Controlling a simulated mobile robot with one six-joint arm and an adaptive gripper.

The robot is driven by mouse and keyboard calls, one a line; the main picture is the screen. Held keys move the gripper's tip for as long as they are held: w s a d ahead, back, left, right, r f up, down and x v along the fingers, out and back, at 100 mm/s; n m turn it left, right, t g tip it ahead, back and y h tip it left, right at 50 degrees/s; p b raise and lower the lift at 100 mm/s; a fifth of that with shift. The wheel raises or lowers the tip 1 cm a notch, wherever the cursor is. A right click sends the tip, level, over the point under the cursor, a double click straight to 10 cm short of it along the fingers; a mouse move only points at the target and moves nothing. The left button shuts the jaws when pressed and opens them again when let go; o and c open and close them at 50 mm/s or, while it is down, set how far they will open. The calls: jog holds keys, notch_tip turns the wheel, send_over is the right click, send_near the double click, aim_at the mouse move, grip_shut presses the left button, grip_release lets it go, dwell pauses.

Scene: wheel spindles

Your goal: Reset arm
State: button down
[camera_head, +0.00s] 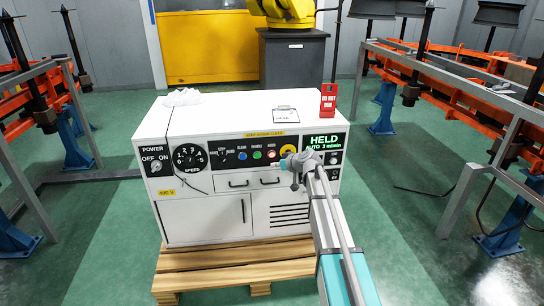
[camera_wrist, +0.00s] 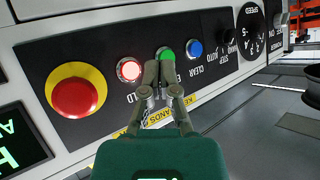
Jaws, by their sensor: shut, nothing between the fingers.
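My gripper (camera_head: 284,163) is at the front of the white control cabinet (camera_head: 205,221), just below the button row in the head view. In the wrist view my gripper (camera_wrist: 160,88) has its fingers closed and empty, pointing at the panel near the green button (camera_wrist: 166,52). The lit red button (camera_wrist: 129,69) is left of the fingers and the blue CLEAR button (camera_wrist: 195,47) is right of them. The fingers partly cover the label between the buttons. I cannot tell whether the fingertips touch the panel. My arm reaches up from the lower right.
A large red button with a yellow ring (camera_wrist: 78,93) is left of the fingers. The display (camera_head: 324,143) reads HELD, AUTO. A red sign (camera_head: 328,101) and clipboard (camera_head: 286,114) are on the cabinet top. A wooden pallet (camera_head: 235,266) lies underneath. Orange racks (camera_head: 483,94) stand on both sides.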

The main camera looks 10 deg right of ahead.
jog(key=s+d+f+m+g+h, duration=0.15)
jog(key=s+f+g+h, duration=0.3)
jog(key=s, duration=1.45)
jog(key=s+a+f+m+g+h, duration=0.1)
jog(key=s+f+m+g+h, duration=0.3)
jog(key=s, duration=1.5)
notch_tip(320, 180, up, 33)
jog(key=g+p, duration=0.1)
jog(key=p, duration=3.3)
jog(key=shift+d+n+y, duration=0.25)
jog(key=shift+n+y, duration=0.1)
jog(key=shift+y, duration=0.1)
